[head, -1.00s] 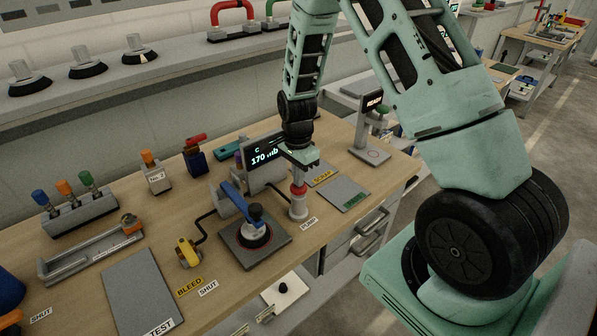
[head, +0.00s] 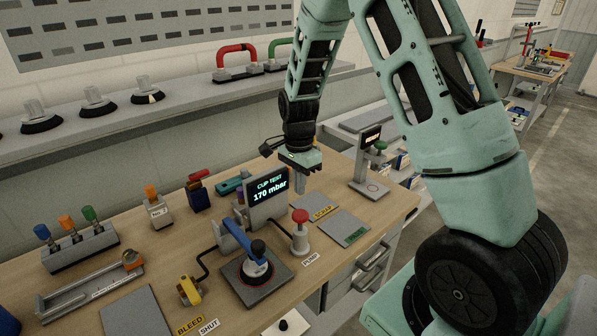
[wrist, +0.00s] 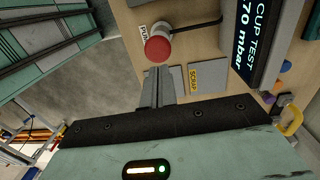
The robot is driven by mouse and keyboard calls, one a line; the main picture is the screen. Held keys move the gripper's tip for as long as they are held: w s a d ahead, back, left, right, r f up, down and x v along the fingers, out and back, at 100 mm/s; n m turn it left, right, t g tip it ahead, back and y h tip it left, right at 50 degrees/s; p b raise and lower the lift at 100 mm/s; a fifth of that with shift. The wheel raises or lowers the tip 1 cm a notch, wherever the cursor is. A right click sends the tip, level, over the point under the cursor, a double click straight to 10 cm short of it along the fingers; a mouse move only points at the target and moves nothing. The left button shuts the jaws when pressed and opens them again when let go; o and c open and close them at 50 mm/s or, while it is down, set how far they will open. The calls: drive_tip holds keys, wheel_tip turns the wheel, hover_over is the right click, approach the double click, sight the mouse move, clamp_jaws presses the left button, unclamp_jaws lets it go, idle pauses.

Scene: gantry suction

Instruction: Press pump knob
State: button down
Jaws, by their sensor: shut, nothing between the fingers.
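The pump knob (head: 300,216) is a red round cap on a pale cylindrical post, standing upright on the bench beside the "PUMP" label (head: 310,260). It also shows in the wrist view (wrist: 157,49), just beyond my fingertips. My gripper (head: 300,190) is shut and empty, behind and above the knob in the head view and apart from it. In the wrist view its closed fingers (wrist: 159,75) point toward the knob. The display (head: 269,190) reads "CUP TEST 170 mbar".
A suction cup with a blue handle (head: 245,240) sits on a dark plate left of the knob. The yellow bleed lever (head: 189,290) is farther left. The grey scrap pad (head: 315,205) and another labelled pad (head: 344,228) lie flat to the right. A small stand (head: 368,165) is behind them.

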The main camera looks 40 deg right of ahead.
wheel_tip(320, 180, up, 5)
hover_over(299, 214)
drive_tip(key=w+d, duration=0.1)
drive_tip(key=shift+w+f+b, duration=0.2)
drive_tip(key=shift+b, duration=0.2)
drive_tip(key=shift+t+h, duration=0.5)
drive_tip(key=shift+h, duration=0.1)
drive_tip(key=shift+s+a+r+p, duration=0.15)
drive_tip(key=shift+s+a+r, duration=0.15)
drive_tip(key=shift+r, duration=0.25)
drive_tip(key=shift+s+a+r+p, duration=0.25)
drive_tip(key=shift+a+r, duration=0.15)
drive_tip(key=shift+r, duration=0.15)
drive_tip(key=shift+s+a+r+p, duration=0.1)
drive_tip(key=shift+s+a+r, duration=0.2)
drive_tip(key=shift+r, duration=0.25)
drive_tip(key=shift+f, duration=0.1)
drive_tip(key=f, duration=0.4)
drive_tip(key=f+p, duration=0.1)
drive_tip(key=f, duration=0.4)
drive_tip(key=d+f, duration=0.1)
drive_tip(key=f, duration=0.3)
drive_tip(key=shift+w+f+p, duration=0.1)
drive_tip(key=shift+f+p, duration=0.2)
drive_tip(key=shift+f, duration=0.05)
